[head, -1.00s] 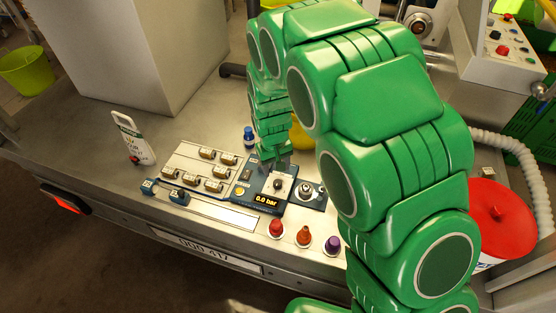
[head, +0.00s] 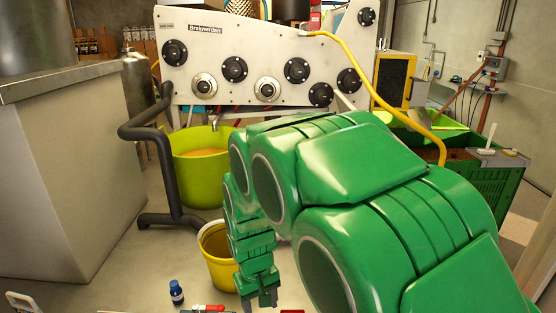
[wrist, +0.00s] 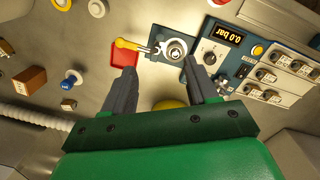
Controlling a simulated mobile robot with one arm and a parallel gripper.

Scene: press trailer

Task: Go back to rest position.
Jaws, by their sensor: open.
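My gripper (head: 264,300) hangs at the bottom of the head view at the end of my green arm, its fingers pointing down. In the wrist view my gripper (wrist: 161,72) has its two dark fingers wide apart with nothing between them. Most of the bench is below the head view.
A lime tub (head: 199,180), a dark bent pipe (head: 150,130) and a white gauge panel (head: 262,62) are farther back.

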